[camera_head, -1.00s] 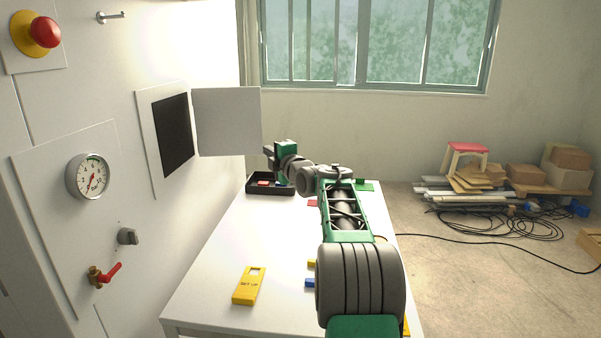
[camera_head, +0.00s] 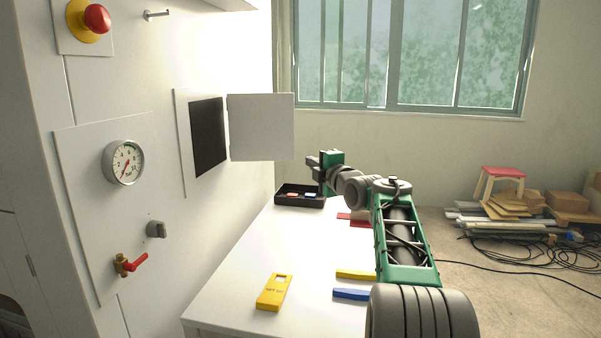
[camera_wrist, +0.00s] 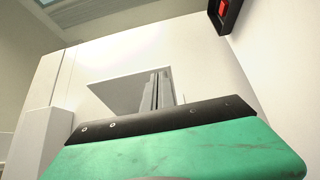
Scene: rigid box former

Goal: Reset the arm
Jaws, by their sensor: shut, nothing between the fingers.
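My arm reaches forward over the right side of the white table (camera_head: 245,262) in the head view. My gripper (camera_head: 313,161) is at its far end, above the black tray (camera_head: 287,200), pointing left. In the wrist view my gripper's fingers (camera_wrist: 158,90) are together with nothing between them. The open square panel door (camera_head: 261,127) stands out from the white machine wall, a little left of and above the gripper. It also shows in the wrist view (camera_wrist: 118,94) behind the fingers.
A yellow tag (camera_head: 273,292), a yellow bar (camera_head: 356,274), a blue bar (camera_head: 351,294) and a red piece (camera_head: 354,218) lie on the table. The wall carries a gauge (camera_head: 124,162), a red-handled valve (camera_head: 132,264), a knob (camera_head: 156,230) and a red emergency button (camera_head: 97,18).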

